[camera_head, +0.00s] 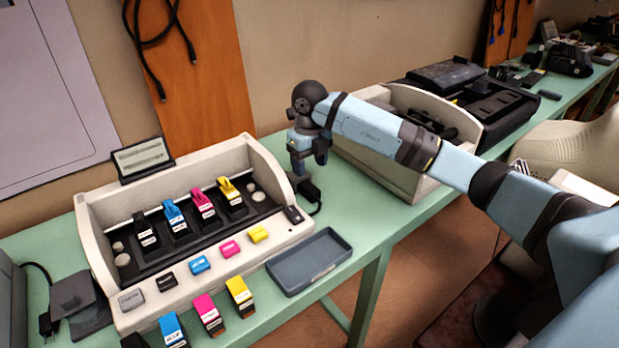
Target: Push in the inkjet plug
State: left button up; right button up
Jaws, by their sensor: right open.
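The inkjet printer (100,215) is a beige open housing with a black carriage of black, blue, magenta and yellow cartridges. A small black plug (309,190) with a short black cable is at the printer's right side, on the green table. How far it is seated is too small to tell. My right gripper (299,170) points down just above and beside the plug, next to the printer's right wall. It is open, and its fingertips are partly hard to make out. I cannot tell whether it touches the plug. My left gripper is out of view.
An empty grey tray (335,250) lies at the table's front edge. Loose cartridges (240,297) stand before the printer. A second beige machine (375,175) is right of my gripper. Another black plug (45,323) with a cable lies at the far left.

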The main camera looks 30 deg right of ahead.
aim_at(309, 186)
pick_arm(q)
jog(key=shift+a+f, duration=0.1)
pick_arm(e)
notch_tip(309, 186, up, 6)
jog(key=shift+f, duration=0.1)
pick_arm(q)
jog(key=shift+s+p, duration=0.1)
jog(key=shift+p, duration=0.2)
